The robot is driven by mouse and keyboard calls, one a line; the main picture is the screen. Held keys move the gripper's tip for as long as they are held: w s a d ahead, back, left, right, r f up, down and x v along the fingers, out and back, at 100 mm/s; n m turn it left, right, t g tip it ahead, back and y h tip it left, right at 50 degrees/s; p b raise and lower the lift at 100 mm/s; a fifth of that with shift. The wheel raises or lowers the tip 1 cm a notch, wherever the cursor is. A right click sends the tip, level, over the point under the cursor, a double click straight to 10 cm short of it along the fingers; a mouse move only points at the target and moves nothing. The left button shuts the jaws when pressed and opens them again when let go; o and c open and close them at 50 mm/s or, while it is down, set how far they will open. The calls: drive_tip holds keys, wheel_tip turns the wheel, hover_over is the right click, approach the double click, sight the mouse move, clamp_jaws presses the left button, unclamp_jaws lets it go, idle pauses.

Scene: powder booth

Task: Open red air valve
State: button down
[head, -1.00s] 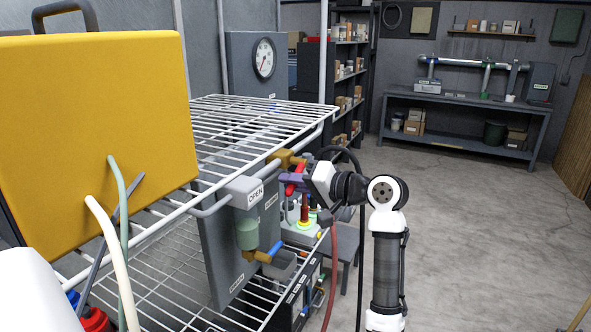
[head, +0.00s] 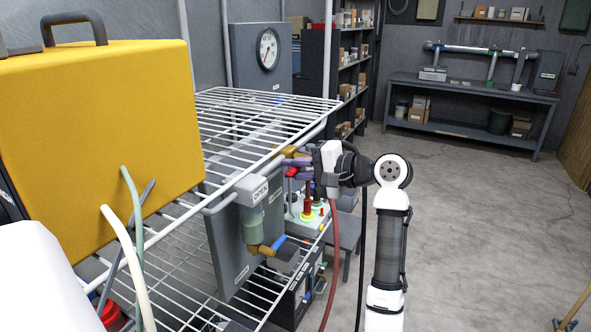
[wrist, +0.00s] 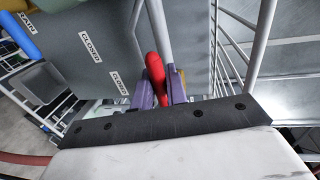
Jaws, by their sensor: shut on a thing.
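The red air valve handle (wrist: 155,72) stands between my gripper's purple fingers (wrist: 160,88) in the wrist view. My gripper is shut on it. In the head view my gripper (head: 298,165) is at the right edge of the wire rack, by a brass fitting (head: 290,151). Only a small red part of the handle (head: 292,172) shows there; the fingers hide the rest. A grey block labelled OPEN (head: 258,191) is to the left, on a grey panel (head: 228,245). CLOSED labels (wrist: 90,42) show on a grey panel in the wrist view.
The white wire rack (head: 235,118) and its posts are close to my gripper. A yellow case (head: 100,140) fills the left. A red hose (head: 333,260) and a dark cable hang below my wrist. Open floor (head: 460,220) lies to the right.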

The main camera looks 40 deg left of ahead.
idle(0.3)
drive_tip(key=c, duration=1.5)
unclamp_jaws()
drive_tip(key=shift+d, duration=0.1)
drive_tip(key=shift+b+v, duration=2.25)
drive_tip(key=shift+v, duration=4.6)
drive_tip(key=shift+r, duration=0.15)
